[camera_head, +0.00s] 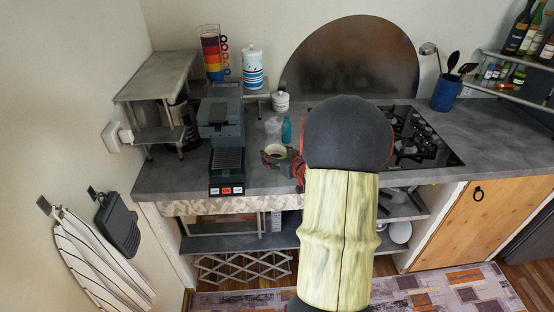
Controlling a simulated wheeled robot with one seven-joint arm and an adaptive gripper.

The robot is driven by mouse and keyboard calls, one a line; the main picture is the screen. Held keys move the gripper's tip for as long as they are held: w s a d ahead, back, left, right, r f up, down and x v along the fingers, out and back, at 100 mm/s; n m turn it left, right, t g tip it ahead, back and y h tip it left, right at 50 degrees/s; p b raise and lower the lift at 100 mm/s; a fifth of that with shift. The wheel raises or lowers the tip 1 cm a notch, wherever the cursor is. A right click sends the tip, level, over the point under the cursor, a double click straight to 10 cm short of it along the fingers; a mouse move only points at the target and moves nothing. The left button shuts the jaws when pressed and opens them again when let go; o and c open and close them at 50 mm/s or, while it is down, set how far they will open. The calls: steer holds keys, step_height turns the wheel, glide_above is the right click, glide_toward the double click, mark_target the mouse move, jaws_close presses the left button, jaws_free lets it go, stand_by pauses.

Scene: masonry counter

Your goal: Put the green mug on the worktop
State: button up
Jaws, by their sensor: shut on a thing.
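A small mug with a pale green rim and dark inside (276,149) shows near the front of the grey worktop (172,178), just right of the coffee machine. My gripper (281,161) is shut on this green mug, its dark reddish fingers across the mug's near side. The mug looks about upright. Its lower part is hidden by the fingers, and I cannot tell whether it touches the worktop. My arm comes in from the lower middle and hides part of the worktop to the right.
The coffee machine (219,116) stands close left. A clear glass (273,128), a teal bottle (286,130) and a white jar (280,101) stand behind. Stacked coloured mugs (211,54) are farther back. A black cooktop (420,140) lies right of my arm. Bare worktop shows at far right.

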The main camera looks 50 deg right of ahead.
steer(key=shift+f, duration=0.35)
steer(key=shift+f, duration=0.1)
steer(key=o, duration=1.4)
steer(key=shift+f, duration=0.1)
steer(key=shift+o, duration=0.2)
